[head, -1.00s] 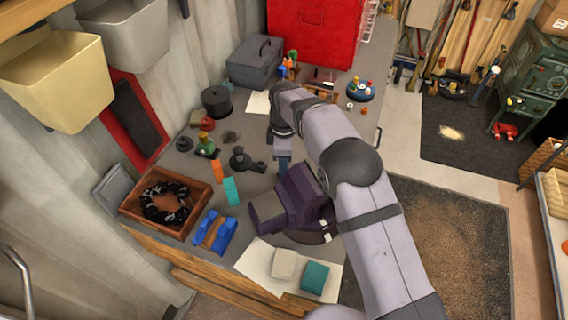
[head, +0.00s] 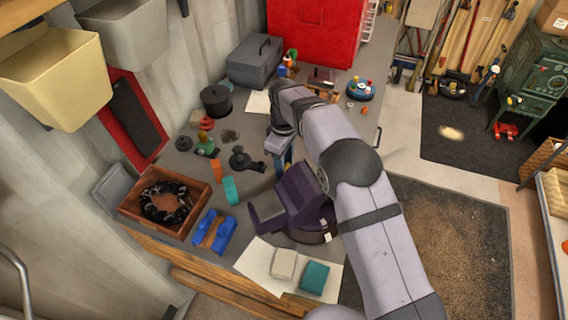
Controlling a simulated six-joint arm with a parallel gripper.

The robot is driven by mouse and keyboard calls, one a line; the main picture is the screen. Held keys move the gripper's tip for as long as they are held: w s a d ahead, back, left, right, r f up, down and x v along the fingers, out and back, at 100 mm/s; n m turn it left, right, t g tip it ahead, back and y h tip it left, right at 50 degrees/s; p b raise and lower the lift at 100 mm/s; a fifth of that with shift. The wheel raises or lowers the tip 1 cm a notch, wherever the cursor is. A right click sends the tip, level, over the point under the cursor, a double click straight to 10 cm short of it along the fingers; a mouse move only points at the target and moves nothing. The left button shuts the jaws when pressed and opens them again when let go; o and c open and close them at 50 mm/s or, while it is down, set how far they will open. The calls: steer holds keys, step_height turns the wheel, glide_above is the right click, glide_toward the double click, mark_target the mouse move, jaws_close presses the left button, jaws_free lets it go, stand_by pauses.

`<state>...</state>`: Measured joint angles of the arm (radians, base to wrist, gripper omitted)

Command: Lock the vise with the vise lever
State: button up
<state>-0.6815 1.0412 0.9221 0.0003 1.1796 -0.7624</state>
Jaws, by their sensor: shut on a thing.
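The purple vise (head: 300,195) stands on the workbench, left of my forearm. Its outer jaw (head: 264,215) juts to the lower left, with a gap between it and the body. My arm bends over the vise from the right. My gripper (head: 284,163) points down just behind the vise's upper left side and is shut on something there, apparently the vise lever. The fingertips and the lever are small and mostly hidden by the arm and the vise, so their exact contact cannot be made out.
A wooden tray (head: 130,208) with a black coiled item, blue blocks (head: 222,236) and a teal block (head: 230,190) lie left of the vise. A white sheet (head: 254,262) with two blocks is in front. A black tool (head: 244,160) lies near my gripper.

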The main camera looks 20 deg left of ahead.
mark_target(286, 165)
steer(key=m, duration=0.6)
steer(key=shift+w+r+m, duration=0.1)
steer(key=shift+w+m, duration=0.05)
steer(key=shift+m, duration=0.15)
steer(key=m, duration=0.6)
steer(key=shift+w+d+m, duration=0.1)
steer(key=shift+w+m, duration=0.05)
steer(key=shift+m, duration=0.15)
steer(key=shift+r, duration=0.1)
steer(key=o, duration=1.1)
steer(key=shift+c, duration=0.2)
steer(key=shift+r+b, duration=1.4)
steer(key=shift+r, duration=2.2)
